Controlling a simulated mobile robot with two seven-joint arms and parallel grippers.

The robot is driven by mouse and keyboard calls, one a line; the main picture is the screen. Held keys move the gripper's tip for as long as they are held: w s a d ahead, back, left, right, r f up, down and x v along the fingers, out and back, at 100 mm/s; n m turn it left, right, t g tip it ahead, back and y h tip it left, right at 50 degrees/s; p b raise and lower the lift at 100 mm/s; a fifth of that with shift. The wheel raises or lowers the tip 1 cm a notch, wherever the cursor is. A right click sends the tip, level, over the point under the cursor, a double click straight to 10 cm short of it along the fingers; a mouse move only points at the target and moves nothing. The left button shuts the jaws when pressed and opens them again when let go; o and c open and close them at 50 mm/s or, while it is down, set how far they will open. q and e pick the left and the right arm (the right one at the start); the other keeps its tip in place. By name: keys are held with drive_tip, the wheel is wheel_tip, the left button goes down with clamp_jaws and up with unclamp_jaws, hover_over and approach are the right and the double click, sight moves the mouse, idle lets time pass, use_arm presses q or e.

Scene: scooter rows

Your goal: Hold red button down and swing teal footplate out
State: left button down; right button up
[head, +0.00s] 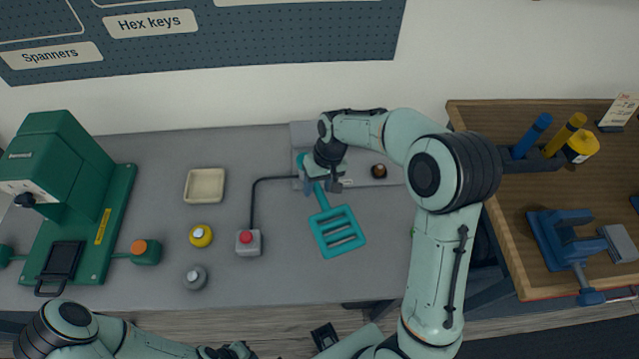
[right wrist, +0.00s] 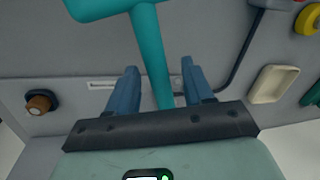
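The teal footplate (head: 355,238), a slotted pad on a bar, reaches toward the front of the bench from a grey base unit (head: 302,135). My right gripper (head: 318,187) is at the bar's base end. In the right wrist view the teal bar (right wrist: 152,50) runs between its two open blue fingers, with a gap visible on each side. The red button (head: 246,237) sits on a small grey box, cabled to the base unit; nothing touches it. My left gripper (head: 238,351) is low at the bottom edge, away from the button, and partly cut off.
A cream tray (head: 205,186), a yellow-based knob (head: 201,236) and a grey knob (head: 196,277) stand left of the button. A green machine (head: 62,160) fills the bench's left end. A brown knob (head: 378,171) is on the base unit. A wooden bench (head: 510,225) with a blue vise is right.

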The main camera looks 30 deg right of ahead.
use_arm(q)
drive_tip(key=shift+w+r+p, duration=0.6)
drive_tip(key=shift+w+r, duration=0.05)
drive_tip(key=shift+r, duration=0.2)
use_arm(e)
wheel_tip(320, 180, up, 13)
drive_tip(key=d, duration=0.2)
drive_tip(key=shift+s+d, duration=0.2)
drive_tip(key=shift+d, duration=0.1)
